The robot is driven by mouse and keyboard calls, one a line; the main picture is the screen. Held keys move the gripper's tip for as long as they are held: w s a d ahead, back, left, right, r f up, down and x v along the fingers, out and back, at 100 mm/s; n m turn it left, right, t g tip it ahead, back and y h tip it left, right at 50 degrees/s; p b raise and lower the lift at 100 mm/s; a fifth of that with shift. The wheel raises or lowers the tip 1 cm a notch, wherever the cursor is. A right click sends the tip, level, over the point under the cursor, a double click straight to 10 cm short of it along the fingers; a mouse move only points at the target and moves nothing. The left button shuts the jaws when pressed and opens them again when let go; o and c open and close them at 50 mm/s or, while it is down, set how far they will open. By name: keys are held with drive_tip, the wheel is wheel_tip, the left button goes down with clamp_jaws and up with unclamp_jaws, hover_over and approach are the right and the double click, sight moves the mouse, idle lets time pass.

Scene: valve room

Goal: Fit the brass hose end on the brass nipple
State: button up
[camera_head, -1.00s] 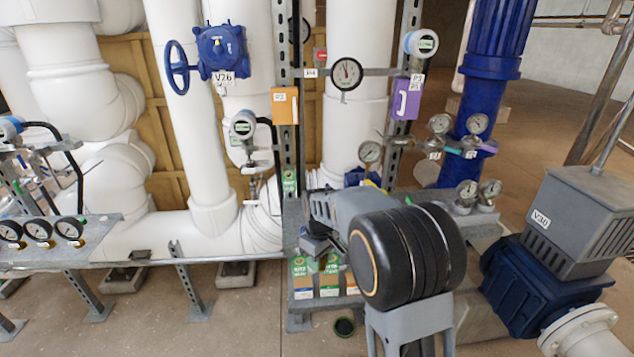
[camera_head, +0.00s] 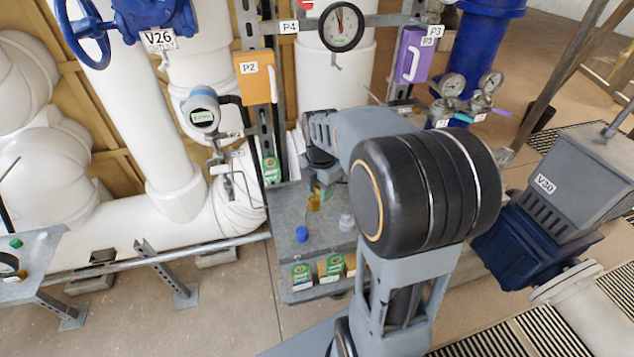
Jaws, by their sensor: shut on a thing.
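My gripper (camera_head: 318,190) is small and partly hidden behind my own arm, over the grey metal bench (camera_head: 285,207). It is shut on a small brass-yellow piece, which looks like the brass hose end (camera_head: 314,201). The piece hangs below the jaws; I cannot tell how far above the bench top it is. I cannot make out the brass nipple; my arm covers the right part of the bench.
A blue cap (camera_head: 301,235) and a small pale grey item (camera_head: 346,222) are on the bench. Green-labelled boxes (camera_head: 302,275) stand on a lower shelf in front. An orange box (camera_head: 255,78), a gauge (camera_head: 341,27) and a purple lockbox (camera_head: 411,54) hang behind.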

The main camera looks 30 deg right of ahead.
drive_tip(key=w, duration=0.2)
drive_tip(key=w+f, duration=0.1)
drive_tip(key=w, duration=0.1)
drive_tip(key=w+d+f, duration=0.1)
drive_tip(key=w, duration=0.1)
drive_tip(key=shift+d+f, duration=0.1)
drive_tip(key=shift+f, duration=0.05)
drive_tip(key=shift+w+f+b, duration=0.1)
drive_tip(key=shift+f+b, duration=0.95)
drive_tip(key=shift+f, duration=0.15)
drive_tip(key=shift+f, duration=0.65)
idle(1.3)
drive_tip(key=shift+f+b, duration=0.3)
drive_tip(key=shift+b, duration=0.05)
drive_tip(key=shift+f, duration=0.45)
idle(0.5)
idle(0.3)
drive_tip(key=o, duration=0.9)
drive_tip(key=shift+c, duration=0.2)
